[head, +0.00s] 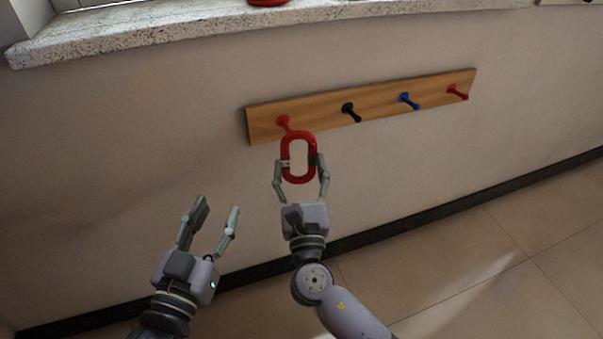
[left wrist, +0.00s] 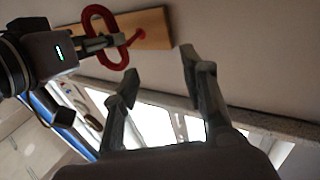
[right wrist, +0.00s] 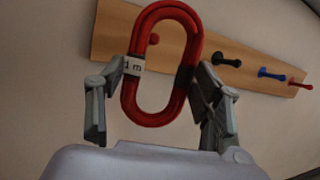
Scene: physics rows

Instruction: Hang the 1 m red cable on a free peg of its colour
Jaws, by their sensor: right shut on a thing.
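The red cable (head: 298,158) is an oval coil with a white "1 m" tag, which also shows in the right wrist view (right wrist: 192,52). My right gripper (head: 301,168) is shut on the coil's sides and holds it upright at the board's left end. The left red peg (head: 283,122) is just behind the coil's top; its head (right wrist: 154,39) shows through the loop in the right wrist view. The right red peg (head: 457,92) is bare. My left gripper (head: 218,207) is open and empty, lower left.
The wooden board (head: 380,102) on the wall also carries a bare black peg (head: 350,112) and a bare blue peg (head: 408,101). A stone windowsill (head: 150,30) runs above, with a partly cut-off red thing (head: 267,2) on it. Wall below the board is clear.

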